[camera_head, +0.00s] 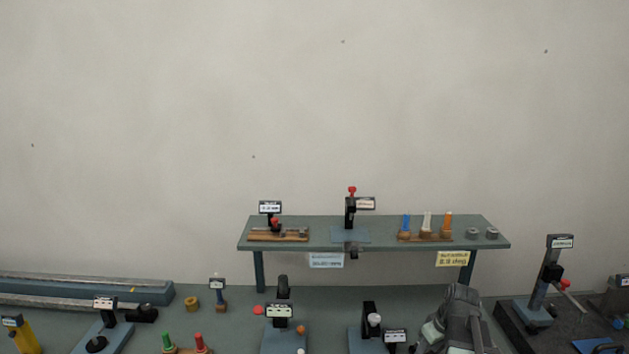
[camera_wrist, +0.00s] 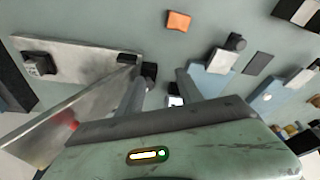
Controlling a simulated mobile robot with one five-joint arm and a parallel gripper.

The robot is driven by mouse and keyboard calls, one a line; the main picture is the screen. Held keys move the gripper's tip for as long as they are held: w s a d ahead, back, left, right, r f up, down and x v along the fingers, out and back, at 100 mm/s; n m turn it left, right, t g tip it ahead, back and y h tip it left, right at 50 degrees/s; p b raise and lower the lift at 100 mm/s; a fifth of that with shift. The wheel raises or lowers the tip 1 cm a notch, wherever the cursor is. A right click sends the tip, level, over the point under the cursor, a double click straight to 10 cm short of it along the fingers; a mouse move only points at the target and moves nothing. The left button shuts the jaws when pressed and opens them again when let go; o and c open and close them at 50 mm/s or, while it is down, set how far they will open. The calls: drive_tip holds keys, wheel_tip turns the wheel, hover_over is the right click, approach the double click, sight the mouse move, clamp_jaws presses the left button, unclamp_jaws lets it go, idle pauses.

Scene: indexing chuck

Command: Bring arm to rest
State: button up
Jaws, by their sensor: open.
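My arm (camera_head: 460,322) shows in the head view at the lower right of centre, in front of the shelf's right leg. It is grey and pale green, and its fingertips cannot be made out there. In the wrist view my gripper (camera_wrist: 160,88) has its two grey fingers apart, with nothing held between them. Bench surface and small dark and white parts show beyond the fingers. A long grey metal bar (camera_wrist: 75,115) runs close by the left finger; whether they touch cannot be told.
A raised shelf (camera_head: 385,231) carries several small fixtures. Blue-based fixtures (camera_head: 283,338) stand on the bench below. A post fixture (camera_head: 546,280) stands at the right. An orange block (camera_wrist: 178,21) lies on the bench in the wrist view. The wall above the shelf is bare.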

drive_tip(key=shift+n+g, duration=0.5)
drive_tip(key=shift+g, duration=0.2)
drive_tip(key=a+f, duration=0.1)
drive_tip(key=a, duration=0.5)
drive_tip(key=s+a+f+b, duration=0.1)
drive_tip(key=a, duration=0.4)
drive_tip(key=a+f+b, duration=0.1)
drive_tip(key=a, duration=0.5)
drive_tip(key=shift+s+a+f, duration=0.15)
drive_tip(key=shift+s+a, duration=0.15)
drive_tip(key=shift+a, duration=0.05)
drive_tip(key=s+a+m, duration=0.1)
drive_tip(key=s+m+g, duration=0.1)
drive_tip(key=s+m, duration=0.1)
drive_tip(key=s+a+m+h, duration=0.1)
drive_tip(key=s+m, duration=0.1)
drive_tip(key=shift+s+a+f, duration=0.15)
drive_tip(key=shift+a+f, duration=0.15)
